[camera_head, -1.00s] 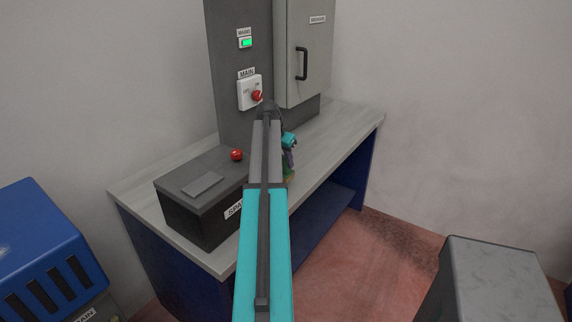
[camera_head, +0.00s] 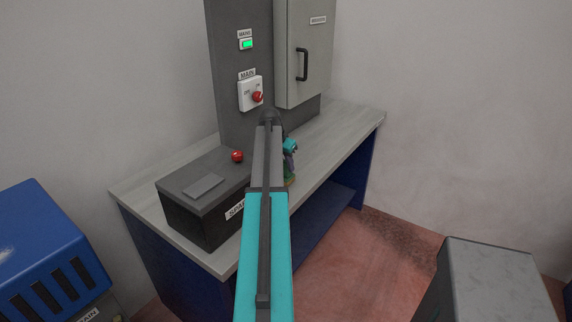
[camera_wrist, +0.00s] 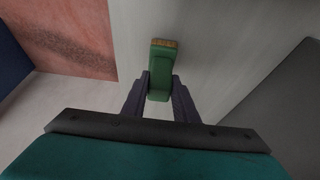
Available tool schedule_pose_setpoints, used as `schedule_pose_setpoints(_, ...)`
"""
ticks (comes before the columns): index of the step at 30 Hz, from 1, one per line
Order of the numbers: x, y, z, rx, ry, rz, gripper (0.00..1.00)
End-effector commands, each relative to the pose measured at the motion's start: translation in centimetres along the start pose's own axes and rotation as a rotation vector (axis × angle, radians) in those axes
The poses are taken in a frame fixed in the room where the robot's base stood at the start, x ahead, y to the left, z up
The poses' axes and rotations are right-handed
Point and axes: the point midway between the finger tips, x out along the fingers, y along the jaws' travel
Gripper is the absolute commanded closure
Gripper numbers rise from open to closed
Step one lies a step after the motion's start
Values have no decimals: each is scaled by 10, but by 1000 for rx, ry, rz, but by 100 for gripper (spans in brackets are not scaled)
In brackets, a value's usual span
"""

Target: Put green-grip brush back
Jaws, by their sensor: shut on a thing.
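The green-grip brush (camera_wrist: 161,70) is between the two dark fingers of my gripper (camera_wrist: 161,88) in the wrist view. Its tan bristle edge shows at the far end, pointing away from my wrist. My gripper is shut on the green part. In the head view my gripper (camera_head: 289,168) is partly hidden behind my own arm, at the front edge of the workbench. A bit of the brush (camera_head: 290,180) shows below it. I cannot tell whether the brush touches the bench.
The grey-topped workbench (camera_head: 335,138) carries a dark box (camera_head: 205,216) labelled SPA..., partly hidden, with a red knob (camera_head: 237,157) beside it. A panel with a MAIN switch (camera_head: 251,94) and a grey cabinet (camera_head: 305,50) stand behind. The bench's right part is clear.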

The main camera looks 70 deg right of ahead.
Motion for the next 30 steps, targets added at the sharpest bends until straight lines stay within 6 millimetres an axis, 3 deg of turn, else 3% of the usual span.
schedule_pose_setpoints(20, 10, 0, 4, 0, 1, 0, 100)
schedule_pose_setpoints(21, 10, 0, 4, 0, 1, 0, 67)
schedule_pose_setpoints(23, 9, 0, 4, 0, 1, 0, 57)
schedule_pose_setpoints(30, 9, 0, 4, 0, 1, -1, 55)
